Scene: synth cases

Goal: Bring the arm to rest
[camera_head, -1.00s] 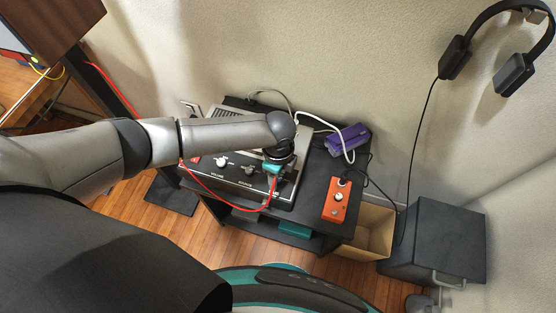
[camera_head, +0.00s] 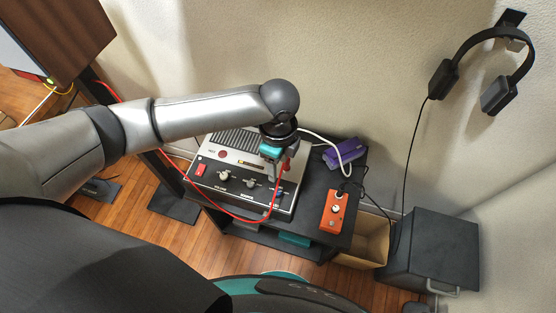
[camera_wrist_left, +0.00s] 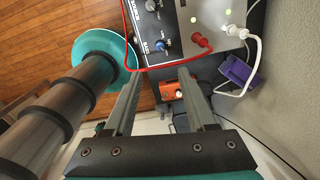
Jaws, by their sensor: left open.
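My left arm comes in from the left in the head view, bent at a rounded grey elbow or wrist joint. My left gripper (camera_head: 287,158) hangs below that joint, over the right part of a grey box with knobs (camera_head: 222,176). In the left wrist view the gripper (camera_wrist_left: 160,78) has its two fingers well apart with nothing between them. A red plug (camera_wrist_left: 202,41) with a red cable sits in the box's panel, beside the fingers and apart from them. In the head view the gripper partly hides this plug. My right gripper does not show.
The box stands on a black shelf unit (camera_head: 318,195) with an orange pedal (camera_head: 334,211) and a purple object (camera_head: 342,153). A white plug (camera_wrist_left: 243,32) is beside the red one. A dark cabinet (camera_head: 432,246) stands right; headphones (camera_head: 462,60) hang on the wall. A red cable loops below the gripper.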

